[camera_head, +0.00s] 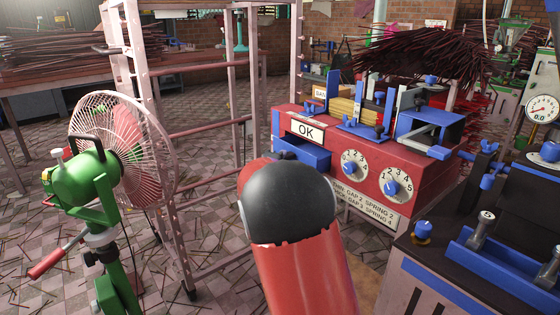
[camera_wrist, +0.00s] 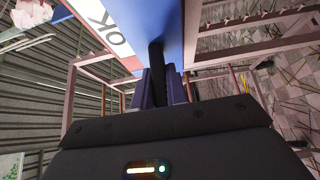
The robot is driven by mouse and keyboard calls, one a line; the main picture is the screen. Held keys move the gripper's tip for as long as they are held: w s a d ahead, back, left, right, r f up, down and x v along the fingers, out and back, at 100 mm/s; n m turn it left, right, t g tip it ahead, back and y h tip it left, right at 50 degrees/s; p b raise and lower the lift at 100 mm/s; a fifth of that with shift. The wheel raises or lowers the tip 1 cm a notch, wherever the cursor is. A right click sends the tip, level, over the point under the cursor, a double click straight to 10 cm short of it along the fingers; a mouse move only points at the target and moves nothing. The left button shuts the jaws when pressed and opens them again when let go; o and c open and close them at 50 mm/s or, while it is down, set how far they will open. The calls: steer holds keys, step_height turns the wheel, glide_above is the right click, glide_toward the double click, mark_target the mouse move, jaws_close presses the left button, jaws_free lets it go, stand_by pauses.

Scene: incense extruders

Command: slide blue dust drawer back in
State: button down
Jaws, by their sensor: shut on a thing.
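The blue dust drawer (camera_head: 306,153) sticks out of the red machine (camera_head: 420,160), below the white OK sign (camera_head: 306,132). In the wrist view the drawer's blue face (camera_wrist: 190,25) fills the top middle, with the OK sign (camera_wrist: 108,25) to its left. My gripper (camera_wrist: 164,80) is shut on a dark handle (camera_wrist: 156,55) that meets the blue face. In the head view my arm's black and red link covers most of the gripper, and the grip itself cannot be made out.
Two numbered dials (camera_head: 392,188) sit on the machine's front to the right of the drawer. A dark bench with blue fittings (camera_head: 480,240) is at the right.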

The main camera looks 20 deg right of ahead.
mark_target(295, 154)
steer(key=shift+w+d+r+p, duration=0.15)
steer(key=shift+w+d, duration=0.25)
steer(key=shift+d, duration=0.85)
steer(key=shift+w+d+f+p, duration=0.15)
steer(key=shift+w+d, duration=0.25)
steer(key=shift+d, duration=0.8)
jaws_free()
steer(key=s+a, duration=0.3)
steer(key=a, duration=0.7)
steer(key=shift+s+a, duration=0.2)
steer(key=shift+a, duration=0.05)
stand_by(0.7)
steer(key=shift+r, duration=0.1)
